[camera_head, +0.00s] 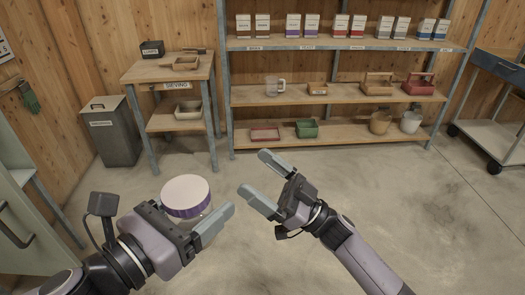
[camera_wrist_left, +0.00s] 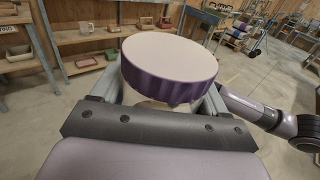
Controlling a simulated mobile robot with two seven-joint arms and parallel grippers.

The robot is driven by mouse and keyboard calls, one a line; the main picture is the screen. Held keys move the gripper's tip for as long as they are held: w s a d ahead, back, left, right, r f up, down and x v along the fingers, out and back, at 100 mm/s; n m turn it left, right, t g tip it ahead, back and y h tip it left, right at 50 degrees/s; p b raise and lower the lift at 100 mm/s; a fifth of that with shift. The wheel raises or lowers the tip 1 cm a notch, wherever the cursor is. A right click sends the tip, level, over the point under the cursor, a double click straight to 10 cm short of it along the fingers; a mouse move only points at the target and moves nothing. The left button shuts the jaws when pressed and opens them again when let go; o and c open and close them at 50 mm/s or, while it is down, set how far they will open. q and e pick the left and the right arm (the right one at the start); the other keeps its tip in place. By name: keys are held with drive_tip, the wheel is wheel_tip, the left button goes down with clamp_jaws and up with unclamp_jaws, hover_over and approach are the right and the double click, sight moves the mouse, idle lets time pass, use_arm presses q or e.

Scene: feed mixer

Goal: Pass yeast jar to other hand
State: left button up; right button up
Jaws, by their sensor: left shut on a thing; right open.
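The yeast jar (camera_head: 186,194) has a wide pale lid with a ribbed purple rim. Its lid also fills the middle of the left wrist view (camera_wrist_left: 169,58). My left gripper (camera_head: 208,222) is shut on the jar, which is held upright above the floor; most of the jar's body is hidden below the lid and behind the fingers. My right gripper (camera_head: 262,180) is open and empty, a short way to the right of the jar, with its fingers pointing left towards it. The right gripper and the jar are apart.
A shelf unit (camera_head: 345,88) with boxes, bowls, a jug and trays stands at the back. A small sieving table (camera_head: 165,72) and a grey bin (camera_head: 112,132) are at the back left. A trolley (camera_head: 495,105) is at the right. The floor around my grippers is clear.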

sight(194, 185)
wheel_tip(194, 185, up, 8)
drive_tip(key=s+n+g+h, duration=0.3)
drive_tip(key=n+g+h, duration=0.7)
drive_tip(key=g, duration=1)
drive_tip(key=s+a, duration=0.2)
drive_tip(key=a, duration=0.1)
drive_tip(key=s+a+n+y, duration=0.1)
drive_tip(key=s+a, duration=0.1)
drive_tip(key=a, duration=0.1)
drive_tip(key=s+a+y, duration=0.1)
drive_tip(key=s+a, duration=0.1)
drive_tip(key=a, duration=0.2)
drive_tip(key=shift+s+n, duration=0.3)
drive_tip(key=shift+s, duration=0.05)
